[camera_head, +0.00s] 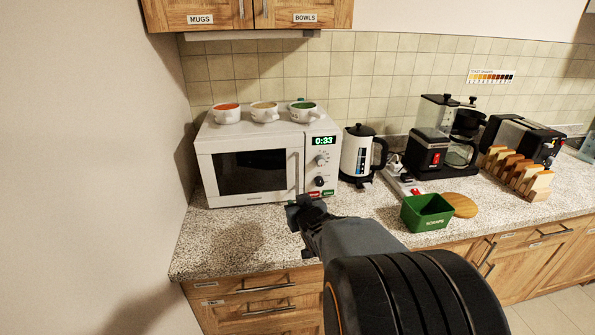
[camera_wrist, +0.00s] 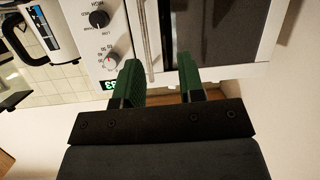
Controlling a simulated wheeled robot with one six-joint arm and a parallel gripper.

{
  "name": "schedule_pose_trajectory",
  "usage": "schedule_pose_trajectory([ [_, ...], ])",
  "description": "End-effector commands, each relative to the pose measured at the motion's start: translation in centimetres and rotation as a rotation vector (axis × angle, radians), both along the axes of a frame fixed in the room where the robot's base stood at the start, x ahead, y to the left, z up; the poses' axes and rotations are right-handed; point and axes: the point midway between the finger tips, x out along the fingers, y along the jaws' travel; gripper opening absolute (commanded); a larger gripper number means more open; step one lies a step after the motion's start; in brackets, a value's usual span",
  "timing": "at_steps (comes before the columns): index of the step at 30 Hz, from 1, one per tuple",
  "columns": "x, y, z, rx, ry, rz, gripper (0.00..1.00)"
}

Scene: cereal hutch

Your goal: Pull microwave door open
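The white microwave (camera_head: 217,143) stands on the counter against the left wall, with its door (camera_head: 249,172) shut. Its pale vertical handle (camera_head: 296,172) is on the right side of the door, beside the control panel. My gripper (camera_head: 300,207) is in front of the microwave's lower right part, near the handle's lower end. In the wrist view my gripper (camera_wrist: 158,62) is open, with two green fingers apart. The handle (camera_wrist: 147,40) shows in the gap between them, closer to the left finger. Nothing is clamped; I cannot tell how far the handle is from the fingers.
Several cups, one of them a white cup (camera_head: 227,117), stand on top of the microwave. A kettle (camera_head: 357,155) stands close to its right. A green scraps bin (camera_head: 427,215), a coffee maker (camera_head: 430,150) and a toast rack (camera_head: 522,180) are farther right. The counter (camera_head: 215,245) in front is clear.

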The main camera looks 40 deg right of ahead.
Motion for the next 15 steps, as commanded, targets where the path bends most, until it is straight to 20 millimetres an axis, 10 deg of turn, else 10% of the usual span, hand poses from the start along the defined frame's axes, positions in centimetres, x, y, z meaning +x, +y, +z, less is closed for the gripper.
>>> schedule_pose_trajectory([
  [15, -0.1, -4.8, 1.9, -0.023, -0.346, 0.089, 0.36],
])
